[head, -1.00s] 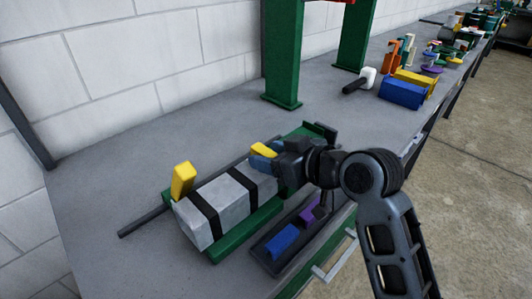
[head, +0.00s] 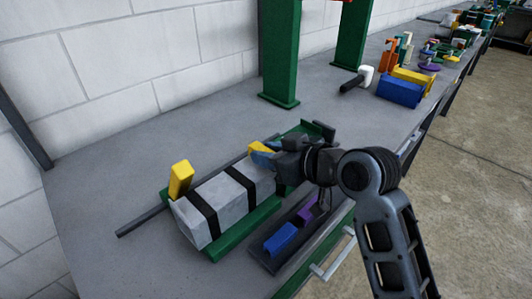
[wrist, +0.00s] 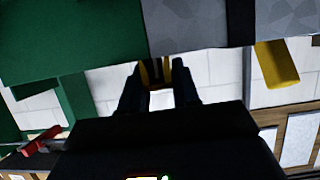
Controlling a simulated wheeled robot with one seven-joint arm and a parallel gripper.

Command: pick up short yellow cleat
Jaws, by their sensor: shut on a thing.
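A small yellow cleat (head: 262,146) is held between the fingertips of my gripper (head: 264,154) at the far right end of a grey duct block. In the wrist view yellow shows between the shut fingers of my gripper (wrist: 157,74), mostly hidden by them. I cannot tell whether the held cleat touches the duct. A second, taller-looking yellow cleat (head: 181,181) stands upright at the left end of the duct (head: 209,217). This cleat also shows at the right in the wrist view (wrist: 275,63).
The duct, with two black bands, lies on a green cradle (head: 240,233). A dark tray (head: 284,256) in front holds a blue block (head: 280,238) and a purple block (head: 306,215). A mallet (head: 358,80), green posts and coloured blocks stand farther back.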

